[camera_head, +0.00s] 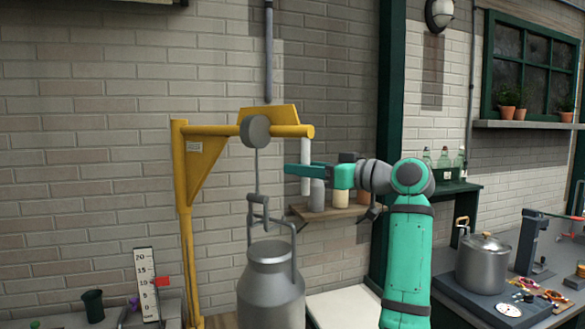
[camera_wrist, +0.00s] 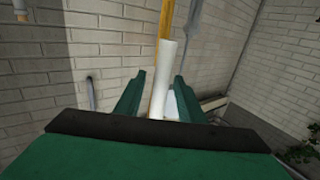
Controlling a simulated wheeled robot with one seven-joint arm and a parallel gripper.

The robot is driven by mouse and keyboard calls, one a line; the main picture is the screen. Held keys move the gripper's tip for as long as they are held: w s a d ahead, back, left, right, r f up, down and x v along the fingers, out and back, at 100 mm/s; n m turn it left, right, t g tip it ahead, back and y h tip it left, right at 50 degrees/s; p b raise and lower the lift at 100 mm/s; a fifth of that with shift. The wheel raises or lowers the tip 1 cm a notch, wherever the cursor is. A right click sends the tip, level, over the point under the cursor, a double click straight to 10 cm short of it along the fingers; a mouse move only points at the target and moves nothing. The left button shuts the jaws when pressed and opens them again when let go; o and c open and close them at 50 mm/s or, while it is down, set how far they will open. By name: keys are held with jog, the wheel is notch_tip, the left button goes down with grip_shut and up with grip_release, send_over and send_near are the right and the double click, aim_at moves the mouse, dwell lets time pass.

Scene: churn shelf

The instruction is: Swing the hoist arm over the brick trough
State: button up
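The yellow hoist arm (camera_head: 225,130) reaches out to the right from a yellow post (camera_head: 188,235) by the brick wall. A grey milk churn (camera_head: 270,285) hangs below it from a hook and rod. A white upright handle (camera_head: 305,151) hangs at the arm's outer end; it also shows in the wrist view (camera_wrist: 166,65). My gripper (camera_head: 295,172) is at this handle's lower part. In the wrist view its two fingers (camera_wrist: 160,88) stand apart on either side of the handle, with a small gap visible. I cannot clearly make out the brick trough.
A wooden wall shelf (camera_head: 335,213) with jars is close behind my gripper. A white scale board (camera_head: 147,285) with a red marker and a dark green cup (camera_head: 93,306) are at lower left. A lidded pot (camera_head: 483,268) stands on the right counter.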

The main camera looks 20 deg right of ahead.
jog(key=shift+x, duration=1.55)
grip_shut()
jog(key=shift+a, duration=0.15)
